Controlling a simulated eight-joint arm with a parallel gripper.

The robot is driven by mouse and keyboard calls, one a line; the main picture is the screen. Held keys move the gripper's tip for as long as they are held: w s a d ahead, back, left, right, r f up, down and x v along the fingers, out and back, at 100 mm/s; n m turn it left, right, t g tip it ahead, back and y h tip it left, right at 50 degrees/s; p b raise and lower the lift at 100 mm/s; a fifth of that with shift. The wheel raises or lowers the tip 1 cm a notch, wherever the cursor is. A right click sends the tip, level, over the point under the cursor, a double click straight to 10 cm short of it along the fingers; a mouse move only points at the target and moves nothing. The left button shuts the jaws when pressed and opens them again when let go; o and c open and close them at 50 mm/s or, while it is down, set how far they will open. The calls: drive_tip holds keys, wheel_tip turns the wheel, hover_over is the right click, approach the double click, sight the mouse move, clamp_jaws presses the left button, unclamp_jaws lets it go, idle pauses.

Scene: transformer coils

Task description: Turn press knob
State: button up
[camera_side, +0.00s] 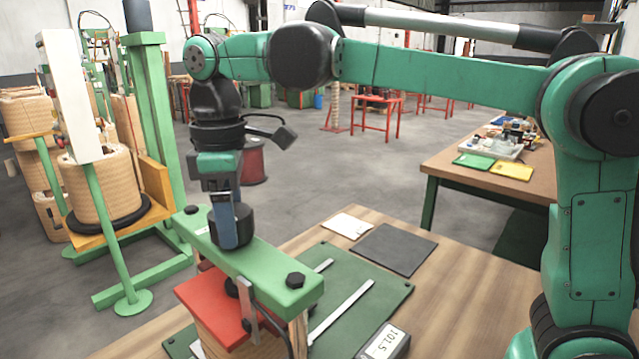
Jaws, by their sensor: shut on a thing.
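The press has a green top beam (265,275) with a black bolt head near each end. A dark knob (239,222) stands on the beam, left of its middle. My gripper (228,228) points straight down over the beam and is shut on the knob; its fingers hide part of the knob. Below the beam a red plate (212,305) rests on a tan wound coil (225,343), which the bottom of the picture cuts off.
The press stands on a wooden table (450,300) with a green mat (370,295), metal strips, a dark grey pad (395,248) and a display reading 101.5 (383,343). A green stand with coils (105,190) is at the left.

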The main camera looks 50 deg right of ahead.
drive_tip(key=shift+n, duration=0.7)
drive_tip(key=o, duration=1.3)
drive_tip(key=shift+r, duration=0.15)
drive_tip(key=shift+r, duration=2.7)
drive_tip(key=shift+f, duration=0.15)
